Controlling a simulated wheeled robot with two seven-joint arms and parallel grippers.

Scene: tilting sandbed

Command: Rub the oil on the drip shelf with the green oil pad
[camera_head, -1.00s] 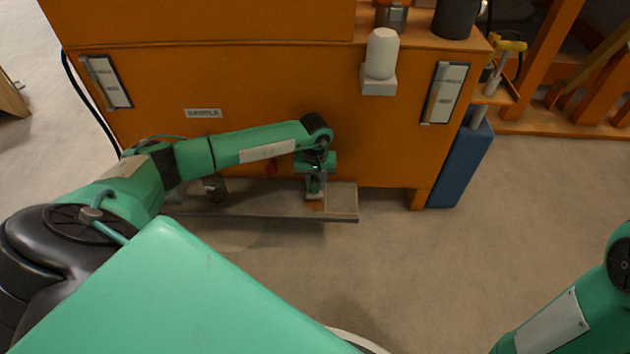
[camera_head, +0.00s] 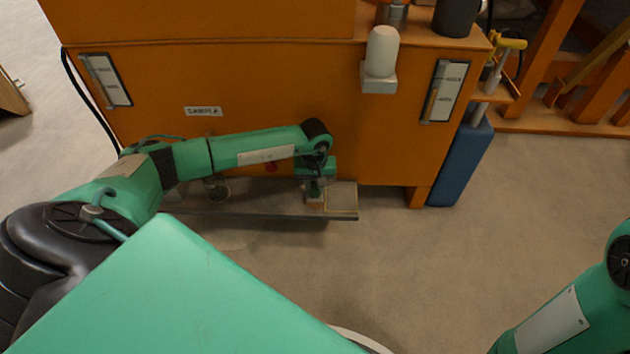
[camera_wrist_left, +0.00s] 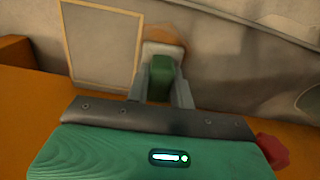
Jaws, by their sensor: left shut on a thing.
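The drip shelf (camera_head: 250,211) is a long grey ledge at the foot of the orange cabinet. My left gripper (camera_head: 315,190) points down over its right part, shut on the green oil pad (camera_wrist_left: 160,64). In the left wrist view the pad has a green grip and a pale base, held between the two fingers of the left gripper (camera_wrist_left: 163,80). The brown oil patch (camera_wrist_left: 167,30) shows just beyond the base, which partly hides it. I cannot tell whether the pad touches the shelf. My right gripper is out of view; only part of its arm shows.
A framed square panel (camera_head: 342,199) lies at the shelf's right end. A small round clear vessel (camera_head: 217,190) is left of my gripper. A red knob (camera_head: 271,167) sticks out above the shelf. A blue tank (camera_head: 462,165) stands right of the cabinet; the floor in front is clear.

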